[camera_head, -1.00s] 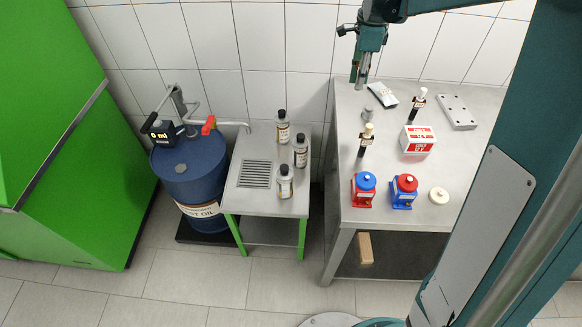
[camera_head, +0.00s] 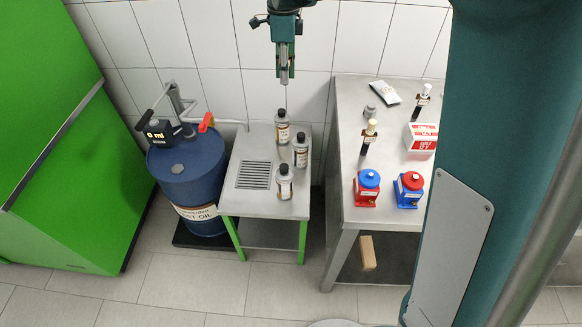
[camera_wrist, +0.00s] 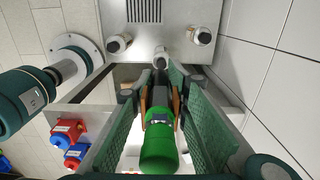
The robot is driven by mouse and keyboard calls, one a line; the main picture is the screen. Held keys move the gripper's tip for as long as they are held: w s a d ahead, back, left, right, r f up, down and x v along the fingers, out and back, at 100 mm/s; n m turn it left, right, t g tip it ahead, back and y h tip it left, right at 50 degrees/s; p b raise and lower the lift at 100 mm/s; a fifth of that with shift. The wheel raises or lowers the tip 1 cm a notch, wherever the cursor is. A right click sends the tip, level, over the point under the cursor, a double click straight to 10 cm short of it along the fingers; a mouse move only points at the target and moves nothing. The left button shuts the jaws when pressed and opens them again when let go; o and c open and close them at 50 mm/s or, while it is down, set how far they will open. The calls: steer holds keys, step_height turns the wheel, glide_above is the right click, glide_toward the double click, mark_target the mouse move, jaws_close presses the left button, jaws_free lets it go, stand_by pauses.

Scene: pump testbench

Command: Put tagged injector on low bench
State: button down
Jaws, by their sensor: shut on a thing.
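My gripper (camera_head: 285,72) points down above the back of the low bench (camera_head: 245,205), the smaller steel table with green legs. In the wrist view it (camera_wrist: 160,100) is shut on a cylinder with a green end, a silver band and a dark grey body, taken as the injector (camera_wrist: 158,150). A slim grey tip shows below the fingers in the head view. I cannot see a tag on it. The low bench also shows in the wrist view (camera_wrist: 180,12).
Several black-capped bottles (camera_head: 284,182) stand on the low bench's right side, beside its grille (camera_head: 254,175). A blue oil drum (camera_head: 190,175) stands left. The higher bench (camera_head: 345,195) at right carries tagged pieces (camera_head: 369,135), red and blue units and a box.

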step_height(320, 180, down, 25)
steer(key=a, duration=0.2)
steer(key=shift+s+r, duration=0.15)
steer(key=shift+s, duration=0.1)
stand_by(0.3)
step_height(320, 180, down, 14)
steer(key=b, duration=0.3)
stand_by(0.5)
steer(key=shift+f+b, duration=0.55)
steer(key=shift+f, duration=1.45)
steer(key=shift+f, duration=0.2)
